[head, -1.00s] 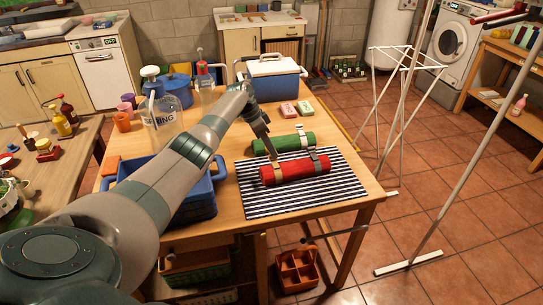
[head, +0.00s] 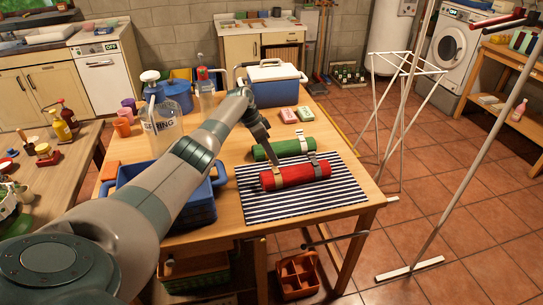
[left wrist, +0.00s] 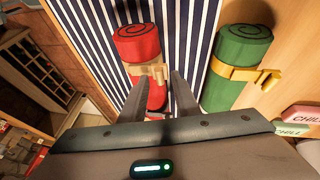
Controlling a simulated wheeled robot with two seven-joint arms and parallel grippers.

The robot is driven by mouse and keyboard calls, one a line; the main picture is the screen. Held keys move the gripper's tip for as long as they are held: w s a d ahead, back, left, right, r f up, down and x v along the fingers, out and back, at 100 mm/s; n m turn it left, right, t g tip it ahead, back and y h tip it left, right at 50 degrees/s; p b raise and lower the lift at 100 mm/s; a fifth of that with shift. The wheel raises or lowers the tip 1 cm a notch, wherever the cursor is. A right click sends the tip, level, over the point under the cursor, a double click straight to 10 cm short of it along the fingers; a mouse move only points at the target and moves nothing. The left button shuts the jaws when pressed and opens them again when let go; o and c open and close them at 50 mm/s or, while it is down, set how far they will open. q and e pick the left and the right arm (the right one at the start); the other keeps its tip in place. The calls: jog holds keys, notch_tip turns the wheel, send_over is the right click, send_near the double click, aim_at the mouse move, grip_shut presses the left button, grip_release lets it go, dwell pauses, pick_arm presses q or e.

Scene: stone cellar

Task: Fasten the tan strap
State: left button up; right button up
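A red roll (head: 300,175) lies on a striped mat (head: 330,198) on the wooden table. A tan strap (left wrist: 146,71) goes around the red roll near its left end; its end piece stands off to the side in the left wrist view. A grey strap (head: 316,163) sits near the roll's other end. My left gripper (left wrist: 160,76) is just above the red roll, its two fingers apart with the tan strap's end piece between or just beyond the tips. I cannot tell if they touch it. My right gripper is not in view.
A green roll (left wrist: 236,60) with a yellow strap (left wrist: 240,74) lies close beside the red one. A blue crate (head: 200,205), a clear jug (head: 162,125), a cooler (head: 275,85) and small pink and green boxes (head: 297,115) stand on the table. The mat's right part is clear.

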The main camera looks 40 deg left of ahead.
pick_arm(q)
jog(key=shift+r, duration=0.1)
